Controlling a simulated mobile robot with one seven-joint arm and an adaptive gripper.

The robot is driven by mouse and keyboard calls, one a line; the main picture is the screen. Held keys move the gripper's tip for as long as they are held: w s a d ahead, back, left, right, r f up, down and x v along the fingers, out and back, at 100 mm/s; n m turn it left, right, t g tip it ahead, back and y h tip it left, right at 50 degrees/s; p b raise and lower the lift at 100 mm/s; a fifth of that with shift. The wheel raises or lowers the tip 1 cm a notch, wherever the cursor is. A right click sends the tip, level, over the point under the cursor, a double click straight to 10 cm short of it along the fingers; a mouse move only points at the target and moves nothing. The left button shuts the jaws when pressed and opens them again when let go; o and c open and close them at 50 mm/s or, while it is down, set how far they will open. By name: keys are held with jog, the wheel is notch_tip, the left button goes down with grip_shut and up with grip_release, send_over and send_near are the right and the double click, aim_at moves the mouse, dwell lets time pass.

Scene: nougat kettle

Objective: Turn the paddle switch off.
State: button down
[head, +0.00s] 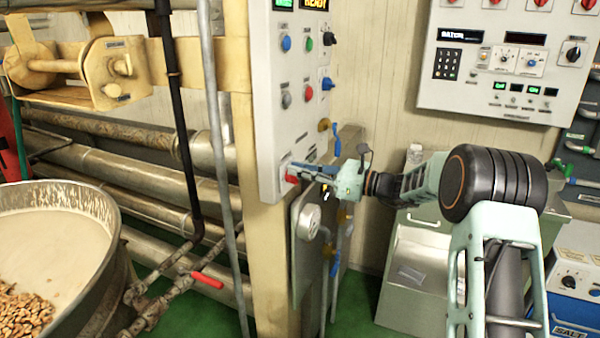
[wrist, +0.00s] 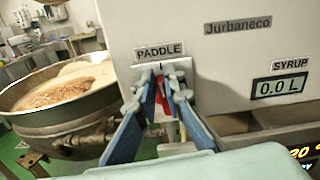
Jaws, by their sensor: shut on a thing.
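The paddle switch is a small red lever (wrist: 160,104) on a pale plate under the PADDLE label (wrist: 160,52) in the wrist view. In the head view its red part (head: 291,179) shows at the bottom of the tall grey control panel (head: 285,120). My gripper (wrist: 157,85) has its blue fingers on both sides of the lever and is shut on it. In the head view my gripper (head: 297,169) reaches in from the right against the panel. The fingers partly hide the lever, so its exact position is unclear.
Knobs and buttons sit above on the same panel, with a blue-handled valve (head: 338,146) close above my gripper. A large kettle (head: 112,240) with nuts stands at left. A second control box (head: 505,60) hangs at upper right.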

jog(key=n+b, duration=0.1)
jog(key=b, duration=0.1)
jog(key=n+b, duration=0.2)
jog(key=s+f+n+b, duration=0.1)
jog(key=n, duration=0.1)
jog(key=shift+a+b, duration=0.2)
jog(key=shift+b, duration=0.2)
jog(key=n+b, duration=0.2)
jog(key=b, duration=0.1)
jog(key=n+b, duration=0.1)
jog(key=n, duration=0.1)
jog(key=shift+s+a+f, duration=0.1)
jog(key=shift+s+f, duration=0.15)
jog(key=shift+f, duration=0.05)
jog(key=n+b, duration=0.1)
jog(key=b, duration=0.1)
jog(key=n+b, duration=0.2)
jog(key=b, duration=0.1)
jog(key=f+n+b, duration=0.1)
jog(key=n+b, duration=0.1)
jog(key=shift+s+a, duration=0.1)
jog(key=shift+s, duration=0.15)
jog(key=n+b, duration=0.2)
jog(key=b, duration=0.1)
jog(key=shift+n, duration=0.3)
jog(key=shift+b, duration=0.3)
jog(key=c, duration=2)
grip_release()
